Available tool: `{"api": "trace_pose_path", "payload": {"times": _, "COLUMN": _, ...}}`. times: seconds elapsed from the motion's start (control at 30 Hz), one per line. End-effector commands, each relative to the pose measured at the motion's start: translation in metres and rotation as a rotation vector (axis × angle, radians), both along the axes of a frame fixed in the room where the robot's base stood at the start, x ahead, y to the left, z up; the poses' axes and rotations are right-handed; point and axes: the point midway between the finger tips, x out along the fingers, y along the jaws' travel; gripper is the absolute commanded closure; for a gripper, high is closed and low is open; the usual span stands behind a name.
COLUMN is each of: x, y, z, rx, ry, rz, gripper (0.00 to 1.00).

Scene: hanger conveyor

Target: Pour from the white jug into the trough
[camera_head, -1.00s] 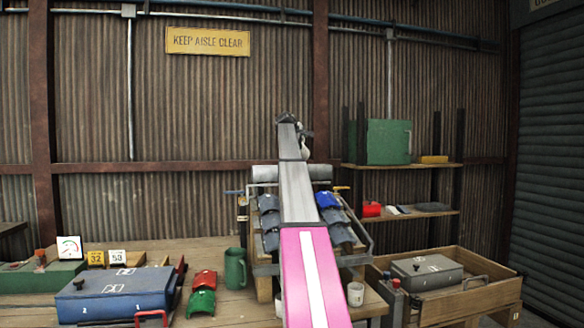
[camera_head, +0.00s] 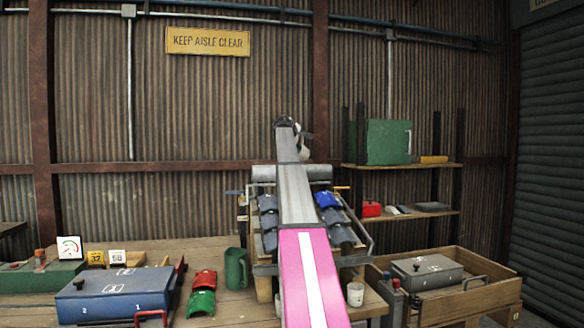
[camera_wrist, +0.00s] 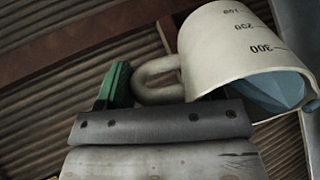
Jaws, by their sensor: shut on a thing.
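The white jug (camera_wrist: 235,50) shows large in the wrist view, strongly tilted with its mouth toward the lower right. It has dark volume marks, and something blue (camera_wrist: 283,92) shows inside near the rim. My gripper (camera_wrist: 133,88) is shut on the jug's looped handle. In the head view the jug (camera_head: 306,146) is a small pale shape at the far end of my raised arm, partly hidden by it. A long grey rounded piece (camera_head: 264,174) lies across the rack below; it may be the trough, but its inside is hidden. I see no stream of liquid.
The rack holds blue (camera_head: 327,199) and grey curved pieces. A wooden crate (camera_head: 500,291) and a shelf (camera_head: 440,222) are at right.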

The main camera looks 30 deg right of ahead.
Motion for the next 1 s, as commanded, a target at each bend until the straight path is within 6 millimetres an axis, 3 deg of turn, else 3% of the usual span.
{"api": "trace_pose_path", "payload": {"times": 1.0, "x": -0.0045, "y": 0.0073, "z": -0.0011, "rx": -0.089, "ry": -0.056, "rz": 0.0, "gripper": 0.82}}
